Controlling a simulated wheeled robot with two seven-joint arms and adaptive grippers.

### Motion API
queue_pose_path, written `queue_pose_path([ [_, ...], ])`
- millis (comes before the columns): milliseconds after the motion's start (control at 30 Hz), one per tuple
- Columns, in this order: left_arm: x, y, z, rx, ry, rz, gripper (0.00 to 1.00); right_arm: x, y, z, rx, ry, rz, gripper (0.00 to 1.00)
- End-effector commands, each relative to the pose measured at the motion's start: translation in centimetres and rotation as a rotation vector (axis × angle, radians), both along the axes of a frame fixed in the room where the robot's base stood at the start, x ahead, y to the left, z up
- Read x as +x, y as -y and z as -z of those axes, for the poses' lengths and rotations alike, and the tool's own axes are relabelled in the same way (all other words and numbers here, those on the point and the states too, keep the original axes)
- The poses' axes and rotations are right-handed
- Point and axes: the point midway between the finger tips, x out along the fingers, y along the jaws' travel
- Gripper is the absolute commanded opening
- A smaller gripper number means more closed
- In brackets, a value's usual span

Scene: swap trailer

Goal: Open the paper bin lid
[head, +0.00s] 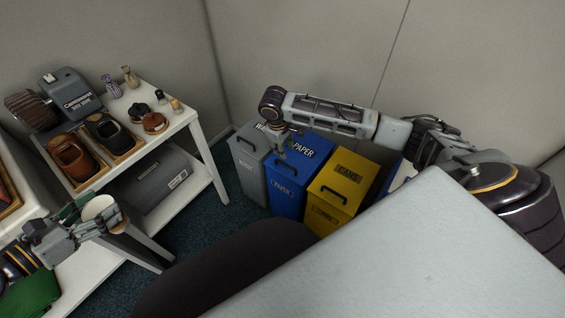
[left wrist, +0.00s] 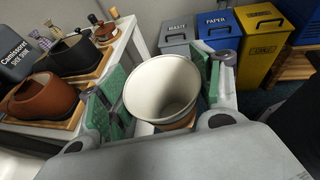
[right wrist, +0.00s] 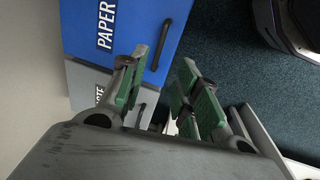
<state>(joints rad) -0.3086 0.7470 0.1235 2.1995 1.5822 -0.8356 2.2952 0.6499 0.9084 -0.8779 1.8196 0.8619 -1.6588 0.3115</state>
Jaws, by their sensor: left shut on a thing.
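The blue paper bin (head: 302,170) stands between the grey waste bin and the yellow cans bin, and its lid looks shut. It also shows shut in the left wrist view (left wrist: 217,27). My right gripper (head: 281,148) hangs over the paper bin. In the right wrist view my right gripper (right wrist: 163,62) is open, its green-padded fingers apart and empty. The dark lid handle (right wrist: 162,46) shows near the left finger's tip; I cannot tell whether they touch. My left gripper (head: 92,218) is shut on a white cup (head: 101,208) with a brown lower part, upright.
The grey waste bin (head: 248,155) and yellow cans bin (head: 343,185) flank the paper bin. A white shelf table (head: 200,150) with shoes and small goods stands at left. My right forearm crosses above the bins. Blue carpet is free between table and bins.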

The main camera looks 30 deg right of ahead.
Motion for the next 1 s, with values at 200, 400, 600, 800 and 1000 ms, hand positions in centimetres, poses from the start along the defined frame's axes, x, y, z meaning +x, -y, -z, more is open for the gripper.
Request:
queue_pose_path([
  [200, 0.0, 0.0, 0.6, 0.000, 0.000, 0.000, 0.55, 0.1, 0.3, 1.8, -0.002, -0.001, 0.000, 0.32],
  [400, 0.0, 0.0, 1.5, 0.000, 0.000, 0.000, 0.55, 0.3, 0.8, 4.2, -0.002, -0.001, 0.000, 0.32],
  [600, 0.0, 0.0, 2.4, 0.000, 0.000, 0.000, 0.55, 0.4, 1.2, 6.9, 0.000, -0.001, 0.000, 0.32],
  [800, 0.0, 0.0, 3.2, 0.000, 0.000, 0.000, 0.55, 0.6, 1.7, 9.4, -0.001, -0.002, 0.000, 0.32],
  [1000, 0.0, 0.0, 3.8, 0.000, 0.000, 0.000, 0.55, 0.8, 2.0, 10.9, 0.000, -0.001, -0.001, 0.32],
])
